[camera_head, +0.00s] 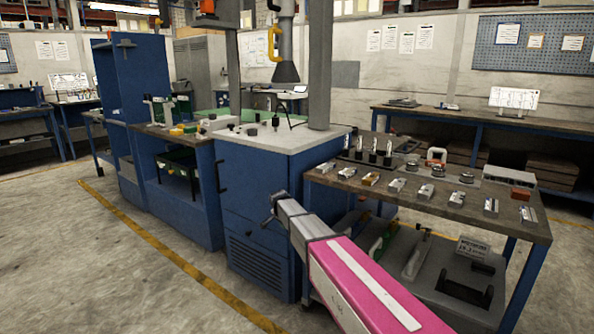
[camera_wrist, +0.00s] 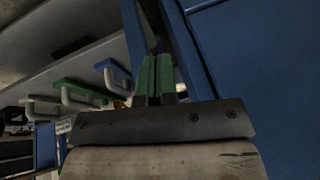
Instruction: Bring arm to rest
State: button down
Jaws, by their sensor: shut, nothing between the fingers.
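My gripper (camera_head: 270,208) shows in the head view at the far end of my pink and grey arm, in front of the blue cabinet (camera_head: 258,222). It looks small and dark there, and I see nothing held in it. In the wrist view my gripper (camera_wrist: 154,72) shows as two narrow fingers close together beyond a dark metal plate. The arm reaches up from the lower right of the head view, in front of the left end of the wooden workbench (camera_head: 350,184). Whether the gripper touches the cabinet cannot be told.
Metal parts stand on the workbench, and handled tools lie on its lower shelf (camera_head: 440,268). A black hood (camera_head: 286,70) hangs above the cabinet's grey top (camera_head: 300,139). Bare floor (camera_head: 100,270) with a yellow line (camera_head: 170,255) lies to the left.

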jog(key=s+d+f+n+g, duration=0.1)
jog(key=s+d+n, duration=0.2)
jog(key=s+d, duration=0.5)
jog(key=s+d+f+n+g, duration=0.2)
jog(key=s+d, duration=0.6)
jog(key=s, duration=0.8)
jog(key=s+d+f+n+g+y, duration=0.1)
jog(key=s+d+f+n, duration=0.1)
jog(key=s+d, duration=0.6)
jog(key=s+n, duration=0.1)
jog(key=s, duration=0.2)
jog(key=shift+s+d+n, duration=0.25)
jog(key=shift+s+n, duration=0.05)
jog(key=shift+s, duration=0.1)
